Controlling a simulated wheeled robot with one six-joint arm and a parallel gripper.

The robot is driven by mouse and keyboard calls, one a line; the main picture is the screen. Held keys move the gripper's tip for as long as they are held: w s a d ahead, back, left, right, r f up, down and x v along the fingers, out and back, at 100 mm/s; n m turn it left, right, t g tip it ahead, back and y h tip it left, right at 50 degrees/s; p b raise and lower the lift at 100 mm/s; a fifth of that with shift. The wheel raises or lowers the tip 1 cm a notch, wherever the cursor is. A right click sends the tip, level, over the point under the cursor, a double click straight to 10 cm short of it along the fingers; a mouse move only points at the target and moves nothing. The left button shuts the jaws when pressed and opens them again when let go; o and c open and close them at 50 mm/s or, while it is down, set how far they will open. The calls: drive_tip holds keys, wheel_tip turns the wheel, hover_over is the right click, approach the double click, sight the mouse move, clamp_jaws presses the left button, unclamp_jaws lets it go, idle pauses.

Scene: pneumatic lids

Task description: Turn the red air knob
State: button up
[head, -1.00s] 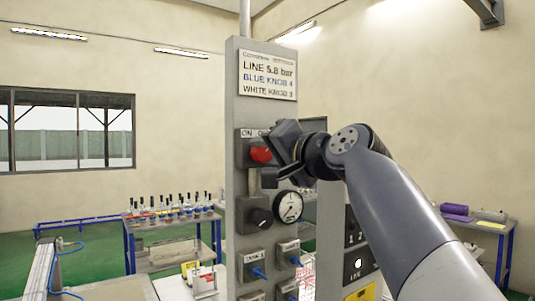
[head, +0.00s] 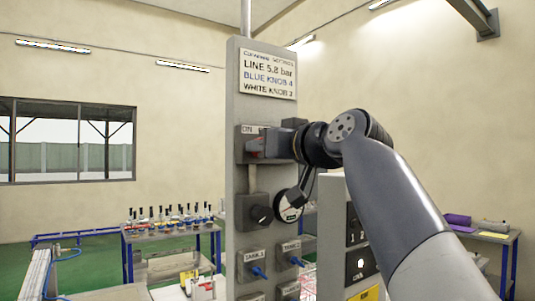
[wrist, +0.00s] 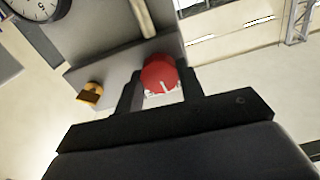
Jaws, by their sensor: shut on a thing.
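The red air knob (wrist: 160,76) shows clearly in the wrist view, between the two fingers of my gripper (wrist: 162,92). The fingers are shut on it, one on each side. A white mark shows on the knob's lower face. In the head view, my gripper (head: 262,146) is at the upper box (head: 245,158) of the grey panel (head: 240,105), and only a sliver of the red knob (head: 254,146) shows beside the finger. The label above the box is partly covered by my gripper.
Lower boxes carry blue knobs (head: 258,271). A sign (head: 268,74) tops the panel. An orange-yellow part (wrist: 90,92) sits left of the fingers in the wrist view.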

drive_tip(key=shift+n+b, duration=0.95)
drive_tip(key=shift+n, duration=2.85)
drive_tip(key=o, duration=1)
drive_tip(key=b+v, duration=0.3)
drive_tip(key=v, duration=0.7)
drive_tip(key=shift+s+d, duration=0.25)
drive_tip(key=shift+s, duration=0.1)
